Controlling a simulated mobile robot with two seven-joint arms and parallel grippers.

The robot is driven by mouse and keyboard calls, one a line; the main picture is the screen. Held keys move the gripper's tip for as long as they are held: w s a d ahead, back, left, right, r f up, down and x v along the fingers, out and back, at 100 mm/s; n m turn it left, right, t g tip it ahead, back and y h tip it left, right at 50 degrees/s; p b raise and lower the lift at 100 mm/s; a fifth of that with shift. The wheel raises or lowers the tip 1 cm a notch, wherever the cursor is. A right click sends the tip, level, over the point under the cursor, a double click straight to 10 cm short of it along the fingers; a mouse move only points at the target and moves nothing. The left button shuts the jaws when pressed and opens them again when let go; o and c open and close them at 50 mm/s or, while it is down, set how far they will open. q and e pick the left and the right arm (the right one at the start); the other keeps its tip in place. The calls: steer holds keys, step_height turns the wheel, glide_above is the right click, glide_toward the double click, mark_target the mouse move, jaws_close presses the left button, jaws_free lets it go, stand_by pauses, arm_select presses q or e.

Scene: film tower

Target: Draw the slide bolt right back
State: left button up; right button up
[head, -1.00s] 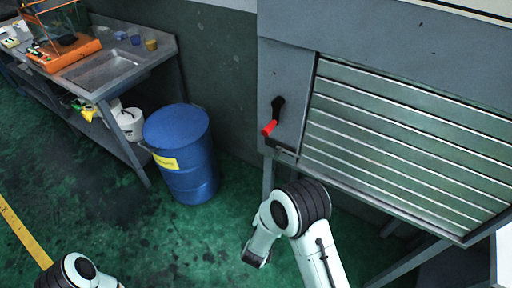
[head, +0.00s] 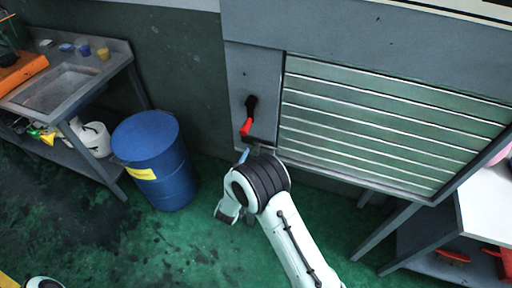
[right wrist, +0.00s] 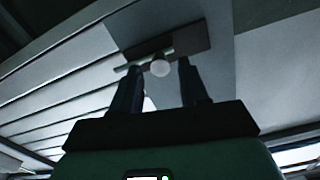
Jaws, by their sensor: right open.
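The slide bolt shows in the right wrist view as a thin bar on a dark plate (right wrist: 190,42), with a pale round knob (right wrist: 160,68) on it. My right gripper (right wrist: 160,64) is open. Its two dark fingers stand on either side of the knob, at about their tips; I cannot tell whether either touches it. In the head view the bolt (head: 262,149) is a small dark piece low on the grey cabinet panel, partly hidden by my right arm. That arm also hides most of the gripper there. My left gripper is not in view.
A blue drum (head: 155,165) stands left of my right arm, near a sink bench (head: 65,90). A white-topped table (head: 490,205) is at the right.

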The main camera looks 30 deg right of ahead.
mark_target(256, 149)
steer(key=x, duration=0.4)
steer(key=shift+p, duration=0.4)
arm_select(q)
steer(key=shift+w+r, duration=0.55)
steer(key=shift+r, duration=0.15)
arm_select(e)
jaws_close()
steer(key=shift+w+a, duration=0.3)
steer(key=w+a, duration=0.1)
steer(key=w+a+b, duration=0.1)
steer(key=shift+w+a, duration=0.15)
steer(key=shift+w, duration=0.15)
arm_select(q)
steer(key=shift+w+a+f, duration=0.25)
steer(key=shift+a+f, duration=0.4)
arm_select(e)
jaws_free()
steer(key=shift+s, duration=0.15)
